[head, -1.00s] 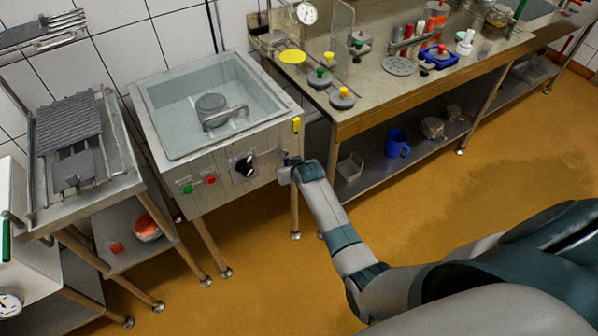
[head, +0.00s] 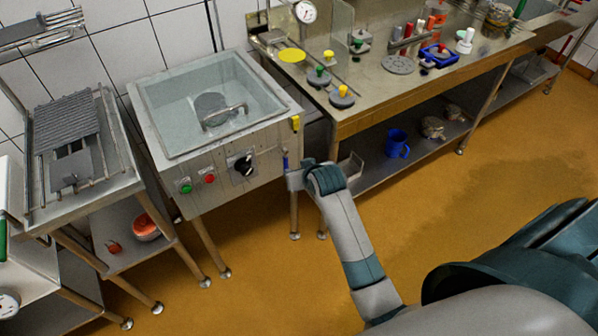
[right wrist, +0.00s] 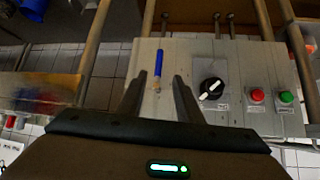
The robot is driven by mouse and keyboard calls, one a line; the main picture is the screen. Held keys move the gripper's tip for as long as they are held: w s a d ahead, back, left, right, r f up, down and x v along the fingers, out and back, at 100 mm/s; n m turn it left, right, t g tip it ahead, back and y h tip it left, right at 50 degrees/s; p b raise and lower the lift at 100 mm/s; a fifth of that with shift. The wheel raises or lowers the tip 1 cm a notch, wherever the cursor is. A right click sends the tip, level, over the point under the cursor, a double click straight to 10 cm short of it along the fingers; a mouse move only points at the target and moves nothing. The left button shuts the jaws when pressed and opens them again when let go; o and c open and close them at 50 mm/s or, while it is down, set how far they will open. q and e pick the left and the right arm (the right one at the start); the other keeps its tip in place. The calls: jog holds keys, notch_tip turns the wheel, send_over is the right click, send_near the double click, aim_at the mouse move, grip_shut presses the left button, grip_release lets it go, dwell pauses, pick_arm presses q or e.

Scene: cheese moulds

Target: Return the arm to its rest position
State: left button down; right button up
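My right arm comes in from the lower right in the head view. Its gripper (head: 294,178) is in front of the right end of the vat's front panel (head: 219,178), mostly hidden by the wrist. In the right wrist view the two dark fingers of the gripper (right wrist: 158,82) are apart with nothing held between them. A small blue handle (right wrist: 159,58) on the panel shows beyond the gap between the fingers. It also shows in the head view (head: 285,160), just above the gripper. My left gripper is not in view.
The water vat (head: 160,145) has a black knob (head: 243,164), a red button (head: 209,179) and a green button (head: 186,187). The steel bench (head: 390,100) stands to the right, with a blue mug (head: 397,143) on its lower shelf. The orange floor (head: 480,215) is open.

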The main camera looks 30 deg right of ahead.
jog(key=shift+s+r, duration=0.2)
dwell(0.5)
jog(key=s+a+f+n+g+b, duration=0.15)
jog(key=s+f, duration=0.45)
jog(key=f, duration=0.6)
jog(key=s+a+f+g+y, duration=0.1)
jog(key=s+a+f, duration=0.1)
jog(key=s+f, duration=0.75)
jog(key=s+a+f+n+g+b, duration=0.15)
jog(key=s+f, duration=0.25)
jog(key=f, duration=1)
jog(key=s+f+g, duration=0.1)
jog(key=s+f, duration=0.4)
jog(key=s, duration=0.6)
jog(key=s+d+f+g, duration=0.1)
jog(key=s+f, duration=0.5)
jog(key=s, duration=0.6)
jog(key=s+f+g+b, duration=0.1)
jog(key=s+f, duration=0.5)
jog(key=s, duration=0.6)
jog(key=shift+d+n+g, duration=0.15)
jog(key=shift+n+g, duration=0.25)
jog(key=shift+g, duration=0.3)
